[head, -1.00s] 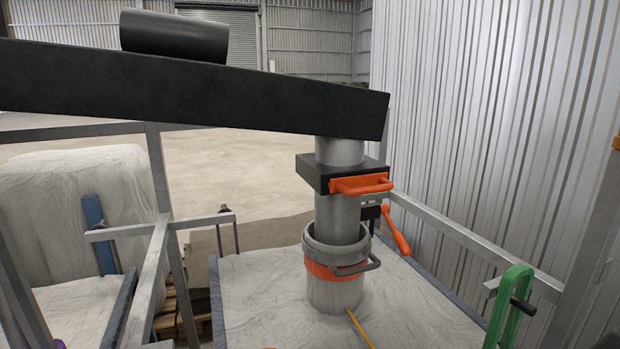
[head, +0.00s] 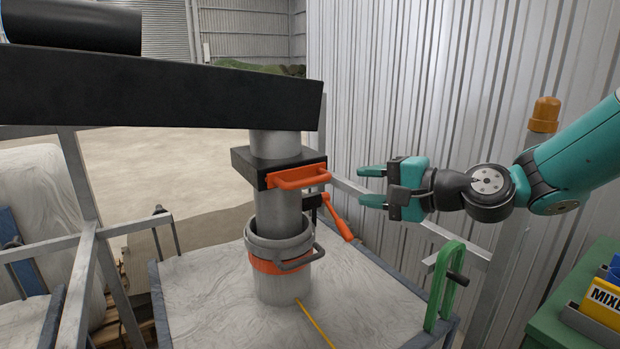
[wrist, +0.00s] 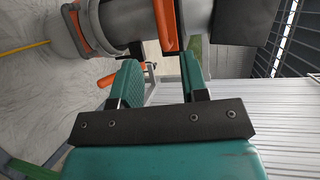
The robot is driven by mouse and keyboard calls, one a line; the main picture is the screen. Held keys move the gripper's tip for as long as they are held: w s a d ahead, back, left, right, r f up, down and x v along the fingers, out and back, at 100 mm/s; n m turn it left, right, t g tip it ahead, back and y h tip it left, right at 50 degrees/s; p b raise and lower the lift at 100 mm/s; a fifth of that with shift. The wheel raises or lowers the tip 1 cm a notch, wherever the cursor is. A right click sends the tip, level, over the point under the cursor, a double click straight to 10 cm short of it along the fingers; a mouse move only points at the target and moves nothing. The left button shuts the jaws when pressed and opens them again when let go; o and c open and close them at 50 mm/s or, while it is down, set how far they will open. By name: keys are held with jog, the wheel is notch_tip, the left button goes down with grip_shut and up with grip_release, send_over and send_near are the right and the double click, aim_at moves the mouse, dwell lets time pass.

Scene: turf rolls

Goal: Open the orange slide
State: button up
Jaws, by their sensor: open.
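The orange slide (head: 300,178) is a flat plate with a loop handle on the front of a black housing (head: 262,164) around a grey vertical pipe (head: 278,206). It also shows in the wrist view (wrist: 165,24), beyond my fingertips and near the top. My gripper (head: 366,186) has teal fingers and is open and empty. In the head view it is to the right of the handle, at about its height, with a gap between them. In the wrist view my gripper (wrist: 158,72) points toward the handle, not touching it.
Below the slide, a grey bucket-like collar (head: 278,236) with an orange band (head: 268,264) surrounds the pipe. A metal rail (head: 460,238) runs below my gripper.

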aim_at(312, 183)
jog(key=p+x, duration=0.3)
jog(key=x, duration=1)
jog(key=shift+a+f, duration=0.1)
grip_shut()
